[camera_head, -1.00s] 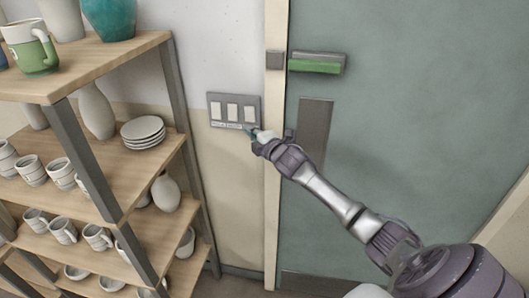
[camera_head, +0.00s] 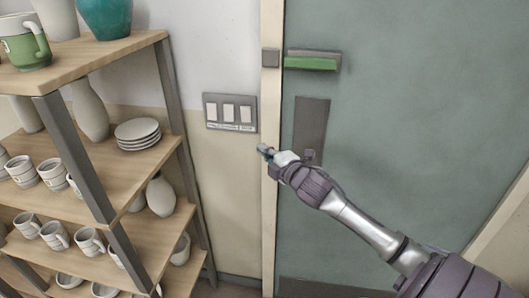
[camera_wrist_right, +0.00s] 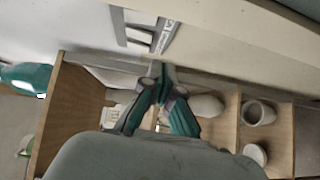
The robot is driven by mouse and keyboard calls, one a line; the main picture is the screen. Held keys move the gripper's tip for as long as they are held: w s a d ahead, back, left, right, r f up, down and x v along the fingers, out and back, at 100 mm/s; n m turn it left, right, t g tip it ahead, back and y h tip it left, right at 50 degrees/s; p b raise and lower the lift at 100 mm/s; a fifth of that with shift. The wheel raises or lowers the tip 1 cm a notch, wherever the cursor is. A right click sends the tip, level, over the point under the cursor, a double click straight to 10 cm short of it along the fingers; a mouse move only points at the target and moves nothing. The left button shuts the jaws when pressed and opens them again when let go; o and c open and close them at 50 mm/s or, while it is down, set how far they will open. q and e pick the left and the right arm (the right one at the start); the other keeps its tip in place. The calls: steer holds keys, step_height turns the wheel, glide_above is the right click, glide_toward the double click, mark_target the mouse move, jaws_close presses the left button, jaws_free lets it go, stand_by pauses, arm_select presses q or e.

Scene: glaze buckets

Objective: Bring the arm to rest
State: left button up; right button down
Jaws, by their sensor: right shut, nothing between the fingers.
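My right gripper (camera_head: 265,151) reaches in from the lower right in the head view. It is shut and empty, in front of the door frame and below the right of the switch panel. In the right wrist view its teal fingers (camera_wrist_right: 158,80) come together at the tips. The grey switch panel (camera_head: 230,112) with three white switches is on the wall, apart from the gripper. It also shows in the right wrist view (camera_wrist_right: 138,32), cut off at the top. My left gripper is not in view.
A wooden shelf rack (camera_head: 150,165) with several mugs, vases and plates stands at the left, close to my right gripper's side. A teal door (camera_head: 420,100) with a green push bar (camera_head: 311,63) fills the right. Free room lies in front of the door.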

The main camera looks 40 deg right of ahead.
steer(key=shift+r, duration=0.1)
stand_by(0.3)
